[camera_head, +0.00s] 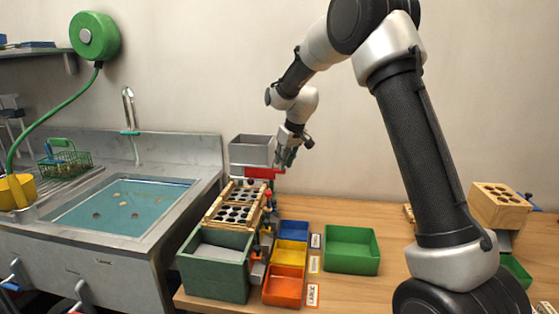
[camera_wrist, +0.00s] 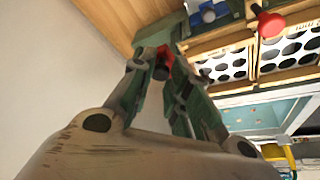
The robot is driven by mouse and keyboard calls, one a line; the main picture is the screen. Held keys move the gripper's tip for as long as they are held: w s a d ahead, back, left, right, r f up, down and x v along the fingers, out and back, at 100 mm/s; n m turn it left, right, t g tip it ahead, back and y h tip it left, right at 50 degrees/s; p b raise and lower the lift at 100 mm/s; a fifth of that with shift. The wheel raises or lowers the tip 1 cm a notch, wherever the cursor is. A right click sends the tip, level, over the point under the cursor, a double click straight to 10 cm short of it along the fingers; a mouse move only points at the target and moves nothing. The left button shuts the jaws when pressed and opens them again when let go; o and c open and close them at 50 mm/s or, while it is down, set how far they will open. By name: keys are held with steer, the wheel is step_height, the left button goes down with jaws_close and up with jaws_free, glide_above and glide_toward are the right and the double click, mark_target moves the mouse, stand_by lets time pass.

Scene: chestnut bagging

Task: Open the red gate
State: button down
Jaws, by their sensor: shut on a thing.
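The red gate (camera_head: 263,173) is a flat red piece below the grey hopper (camera_head: 252,150), at the back of the sorting unit. My gripper (camera_head: 287,158) is beside the gate's right end, pointing down. In the wrist view my gripper (camera_wrist: 166,68) has its green fingers closed around a small red part (camera_wrist: 165,55), which looks like part of the gate. The fingers hide most of it. I cannot tell from these views how far the gate is drawn out.
A wooden sorting frame with dark holes (camera_head: 238,206) stands in front of the hopper, above a green bin (camera_head: 215,275). Blue (camera_head: 293,228), yellow (camera_head: 290,252) and orange (camera_head: 283,288) bins are beside it. A green tray (camera_head: 351,250) is to the right. A sink is left.

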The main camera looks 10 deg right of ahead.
steer(key=d, duration=0.1)
steer(key=s+d, duration=0.1)
steer(key=d, duration=0.1)
steer(key=shift+s, duration=0.15)
steer(key=c, duration=1.3)
jaws_free()
steer(key=shift+c, duration=0.2)
steer(key=v, duration=1.2)
